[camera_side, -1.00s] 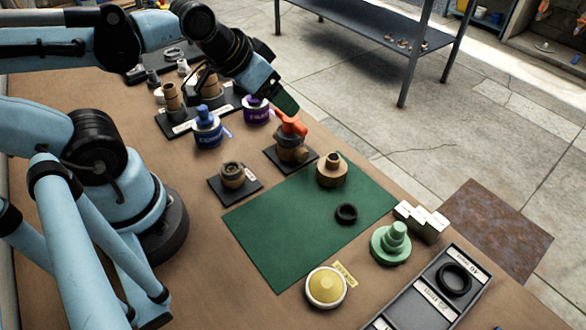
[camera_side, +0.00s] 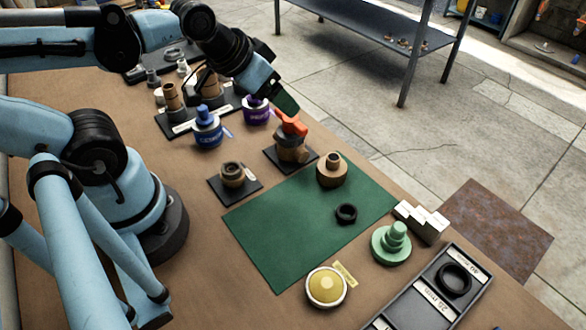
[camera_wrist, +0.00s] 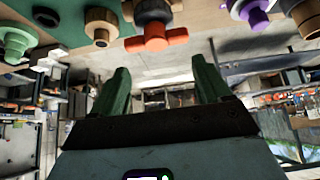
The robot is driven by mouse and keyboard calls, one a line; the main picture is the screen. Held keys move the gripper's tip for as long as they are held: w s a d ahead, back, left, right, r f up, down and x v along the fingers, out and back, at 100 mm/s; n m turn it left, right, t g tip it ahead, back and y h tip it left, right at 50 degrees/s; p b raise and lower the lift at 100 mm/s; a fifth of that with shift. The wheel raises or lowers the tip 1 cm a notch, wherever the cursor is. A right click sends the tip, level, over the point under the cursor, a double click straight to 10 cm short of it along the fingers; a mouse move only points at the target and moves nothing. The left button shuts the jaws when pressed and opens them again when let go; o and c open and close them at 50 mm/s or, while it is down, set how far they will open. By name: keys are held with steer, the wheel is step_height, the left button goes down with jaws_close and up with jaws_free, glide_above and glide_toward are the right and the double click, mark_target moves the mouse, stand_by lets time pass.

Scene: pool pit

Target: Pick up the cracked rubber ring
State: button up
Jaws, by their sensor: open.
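A small black ring (camera_side: 346,213) lies flat on the green mat (camera_side: 285,235); it also shows at the top left of the wrist view (camera_wrist: 45,16). A larger black ring (camera_side: 455,278) lies in a compartment of the grey labelled tray (camera_side: 410,325). Cracks cannot be made out on either ring. My gripper (camera_side: 286,104) is up and left of the mat, close by the orange-handled valve (camera_side: 293,126). In the wrist view its two green fingers (camera_wrist: 162,84) stand wide apart with nothing between them.
A brown stepped fitting (camera_side: 332,172) stands at the mat's back edge. A green stepped piece (camera_side: 391,245), white blocks (camera_side: 422,222) and a yellow-topped round tin (camera_side: 326,288) surround the mat. Blue (camera_side: 207,127) and purple (camera_side: 256,110) containers stand behind. Most of the mat is bare.

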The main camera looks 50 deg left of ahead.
steer(key=shift+c, duration=0.6)
steer(key=m+g, duration=0.4)
steer(key=g, duration=0.3)
glide_above(232, 169)
steer(key=shift+w+d+f, duration=0.1)
steer(key=shift+d+f, duration=0.05)
steer(key=shift+f, duration=1.1)
steer(key=shift+d+f, duration=0.1)
steer(key=shift+f, duration=1.15)
steer(key=shift+a+f, duration=0.2)
steer(key=shift+f, duration=0.55)
steer(key=shift+a+f, duration=0.15)
steer(key=shift+f, duration=1.65)
